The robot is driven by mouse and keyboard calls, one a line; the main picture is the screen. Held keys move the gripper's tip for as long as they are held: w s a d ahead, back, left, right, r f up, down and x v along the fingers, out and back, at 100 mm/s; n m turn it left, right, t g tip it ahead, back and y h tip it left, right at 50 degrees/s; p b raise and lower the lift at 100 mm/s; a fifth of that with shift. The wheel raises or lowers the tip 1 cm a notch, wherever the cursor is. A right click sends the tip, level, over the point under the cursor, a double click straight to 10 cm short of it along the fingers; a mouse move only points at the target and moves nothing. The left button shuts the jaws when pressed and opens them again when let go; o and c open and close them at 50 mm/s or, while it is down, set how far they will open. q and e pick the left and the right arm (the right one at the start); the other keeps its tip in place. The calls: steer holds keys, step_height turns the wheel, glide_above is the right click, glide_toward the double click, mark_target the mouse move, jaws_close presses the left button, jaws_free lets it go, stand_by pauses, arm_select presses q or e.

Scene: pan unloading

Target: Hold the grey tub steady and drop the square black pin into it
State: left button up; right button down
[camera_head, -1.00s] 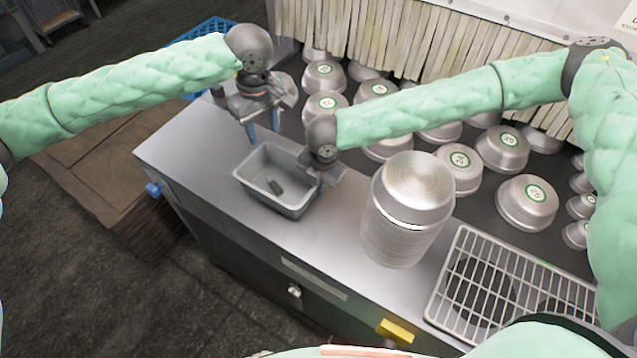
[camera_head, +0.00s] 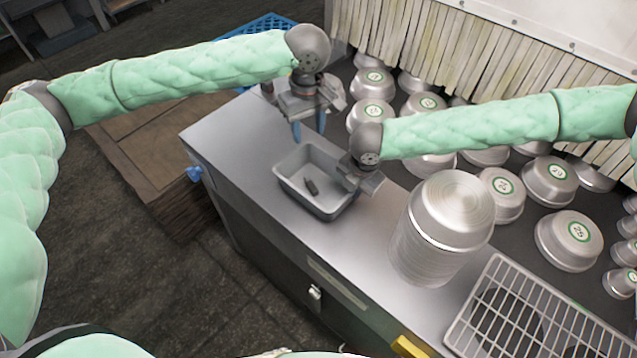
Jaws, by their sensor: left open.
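The grey tub (camera_head: 290,184) stands upright on the metal counter near its front edge. A small dark pin (camera_head: 311,186), which looks like the square black pin, lies on the tub's floor. My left gripper (camera_head: 308,129) hangs just above and behind the tub's far side, with its two blue fingertips apart and nothing between them. My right gripper (camera_head: 348,184) is at the tub's right rim. Its fingers are mostly hidden by its own body and the rim, so I cannot tell whether they are closed on the wall.
A tall stack of metal pans (camera_head: 440,235) stands right of the tub. Several numbered metal pans (camera_head: 569,240) cover the dark surface behind. A wire rack (camera_head: 520,310) lies at the lower right. A blue crate (camera_head: 262,24) is behind the counter. Bare counter (camera_head: 235,140) lies left of the tub.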

steer(key=c, duration=1.6)
jaws_free()
steer(key=shift+o, duration=0.2)
steer(key=shift+r, duration=0.1)
step_height(320, 180, up, 12)
steer(key=shift+s+d, duration=0.35)
steer(key=shift+d, duration=0.1)
steer(key=shift+s+f, duration=0.1)
steer(key=shift+f, duration=0.15)
